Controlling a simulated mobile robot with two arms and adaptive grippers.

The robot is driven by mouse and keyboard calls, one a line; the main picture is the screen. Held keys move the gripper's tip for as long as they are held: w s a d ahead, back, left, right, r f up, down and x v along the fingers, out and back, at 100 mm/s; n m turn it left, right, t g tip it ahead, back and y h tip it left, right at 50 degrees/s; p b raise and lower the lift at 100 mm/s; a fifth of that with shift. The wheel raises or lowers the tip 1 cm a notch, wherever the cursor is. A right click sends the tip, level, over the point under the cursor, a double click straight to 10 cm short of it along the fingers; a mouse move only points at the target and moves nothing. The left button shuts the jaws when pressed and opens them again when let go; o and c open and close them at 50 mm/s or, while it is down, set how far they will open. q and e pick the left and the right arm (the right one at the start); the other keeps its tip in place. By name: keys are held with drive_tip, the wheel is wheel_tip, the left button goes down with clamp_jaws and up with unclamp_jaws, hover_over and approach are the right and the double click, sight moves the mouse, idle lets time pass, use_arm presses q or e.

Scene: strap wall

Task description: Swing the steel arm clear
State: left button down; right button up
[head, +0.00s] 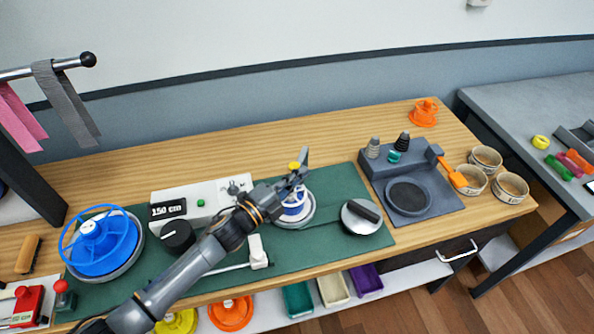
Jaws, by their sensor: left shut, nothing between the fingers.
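The steel arm (65,64) is a thin bar with a black ball end, coming in from the left edge at upper left, above the wooden bench. A grey strap (66,105) and a pink strap (19,118) hang from it. My left gripper (303,158) is far to the right of the steel arm, over the middle of the bench. It is shut and empty, beside a blue and white spool-like piece (294,211) that it partly covers. The bar's mounting is out of frame. My right gripper is out of view.
On the green mat (333,238) stand a blue wheel-like reel (101,243), a white box reading 150 cm (226,188) and a round steel piece (361,217). A dark machine (409,195) and several bowls stand right. A dark post (28,172) stands below the bar.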

use_arm(q)
drive_tip(key=shift+w+a, duration=0.1)
drive_tip(key=shift+a, duration=0.15)
drive_tip(key=shift+d, duration=0.1)
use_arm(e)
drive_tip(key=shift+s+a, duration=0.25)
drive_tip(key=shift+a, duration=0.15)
